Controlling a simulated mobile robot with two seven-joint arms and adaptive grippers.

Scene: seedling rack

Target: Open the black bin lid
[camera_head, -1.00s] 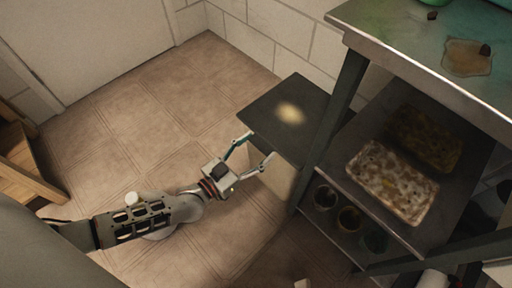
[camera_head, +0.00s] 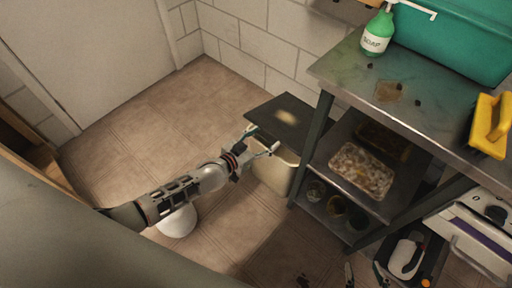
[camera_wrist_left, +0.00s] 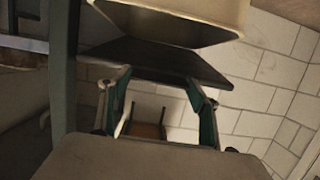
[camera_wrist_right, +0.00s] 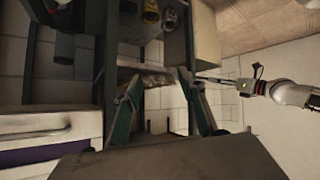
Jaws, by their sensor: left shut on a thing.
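The cream bin (camera_head: 272,172) with a flat black lid (camera_head: 288,117) stands on the floor beside the metal rack. My left gripper (camera_head: 264,139) is at the lid's near edge, shut on the lid. In the left wrist view its fingers (camera_wrist_left: 160,85) sit at the lid (camera_wrist_left: 150,62), and a dark gap shows between the lid and the cream bin wall (camera_wrist_left: 190,10). How far the lid is raised is hard to tell. My right gripper (camera_wrist_right: 160,85) is open and empty in the right wrist view, with the cream bin (camera_wrist_right: 205,40) beyond it.
The metal rack (camera_head: 345,75) stands close to the bin's right; its lower shelf holds a tray (camera_head: 360,170) and several pots. A green soap bottle (camera_head: 377,33), teal tub (camera_head: 460,38) and yellow object (camera_head: 490,125) are on top. The floor (camera_head: 150,130) to the left is open.

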